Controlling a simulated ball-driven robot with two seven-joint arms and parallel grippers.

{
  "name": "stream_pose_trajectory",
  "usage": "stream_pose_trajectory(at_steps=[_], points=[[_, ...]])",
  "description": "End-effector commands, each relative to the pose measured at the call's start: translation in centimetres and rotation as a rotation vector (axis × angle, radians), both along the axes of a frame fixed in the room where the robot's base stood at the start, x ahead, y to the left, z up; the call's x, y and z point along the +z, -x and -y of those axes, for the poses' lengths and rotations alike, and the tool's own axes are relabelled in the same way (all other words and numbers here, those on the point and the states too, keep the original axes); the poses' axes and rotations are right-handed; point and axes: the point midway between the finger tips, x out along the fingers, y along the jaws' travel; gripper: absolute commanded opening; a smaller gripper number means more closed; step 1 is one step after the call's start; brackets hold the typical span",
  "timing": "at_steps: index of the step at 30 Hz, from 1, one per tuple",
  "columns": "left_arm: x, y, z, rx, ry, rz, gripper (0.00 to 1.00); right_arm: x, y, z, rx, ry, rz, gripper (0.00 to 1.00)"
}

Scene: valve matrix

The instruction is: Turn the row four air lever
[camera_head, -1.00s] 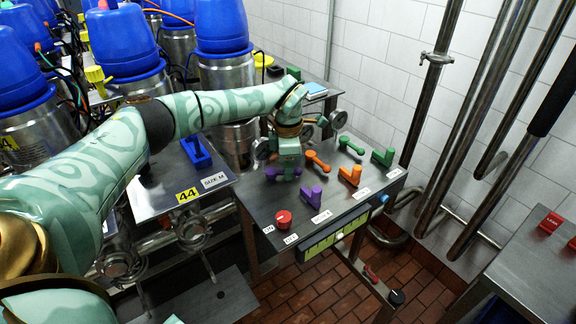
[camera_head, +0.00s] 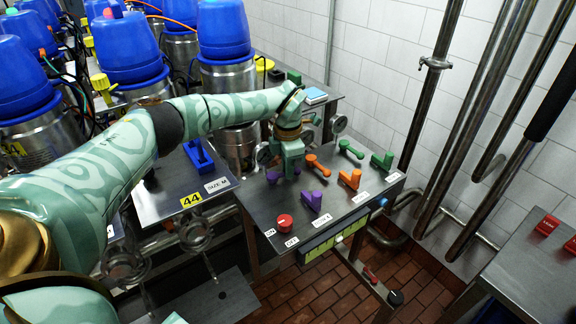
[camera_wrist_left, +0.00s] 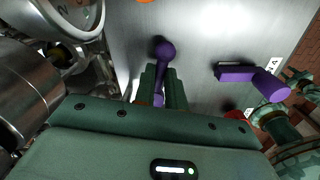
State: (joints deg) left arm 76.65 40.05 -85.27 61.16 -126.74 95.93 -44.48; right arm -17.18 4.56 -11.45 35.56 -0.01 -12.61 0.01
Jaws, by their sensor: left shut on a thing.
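My left gripper (camera_wrist_left: 163,88) is shut on a purple lever (camera_wrist_left: 163,50) in the left wrist view. The lever's round end shows beyond the fingertips, and part of its handle shows between the fingers. In the head view the left gripper (camera_head: 292,175) reaches down over the rear of the steel panel and hides much of this lever. A second purple lever (camera_head: 313,201) stands nearer the panel's front edge, apart from the gripper; it also shows in the left wrist view (camera_wrist_left: 250,78). A label marked 4 (camera_wrist_left: 274,65) is beside it.
Orange levers (camera_head: 350,179) and green levers (camera_head: 382,160) stand right of the purple ones on the panel (camera_head: 252,203). A red knob (camera_head: 284,222) is at its front left. A blue handle (camera_head: 198,155) stands on the neighbouring table. Pipes run along the right wall.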

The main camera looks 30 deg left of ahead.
Motion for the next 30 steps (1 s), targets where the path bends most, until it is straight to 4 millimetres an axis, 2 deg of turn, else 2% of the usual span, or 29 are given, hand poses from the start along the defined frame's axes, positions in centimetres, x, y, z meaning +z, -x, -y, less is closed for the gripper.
stream_pose_trajectory(at_steps=[2,3,4,5,13,16,20,30], points=[[0.1,-0.1,0.0,-0.001,0.0,0.003,0.0,0.0,0.0,0.0,0.0,0.0,0.0,0.36],[0.1,-0.1,0.0,-0.001,0.0,0.003,0.23,0.0,0.0,0.0,0.0,0.0,0.0,0.36],[0.1,-0.1,0.0,-0.001,0.0,0.003,0.32,0.0,0.0,0.0,0.0,0.0,0.0,0.36],[0.1,-0.1,0.0,-0.002,0.0,0.003,0.34,0.0,0.0,0.0,0.0,0.0,0.0,0.36],[0.1,0.0,0.0,-0.003,0.0,0.001,0.34,0.0,0.0,0.0,0.0,0.0,0.0,0.36],[0.9,-0.1,0.0,-0.003,0.0,0.004,0.34,0.1,0.0,0.0,0.0,0.0,0.0,0.36],[3.4,-0.1,0.0,-0.004,-0.001,0.007,0.34,0.4,0.0,0.0,0.0,0.0,0.001,0.36],[12.5,-0.1,0.0,-0.002,0.0,0.006,0.34,1.3,-0.1,0.0,0.0,0.0,0.003,0.36]])
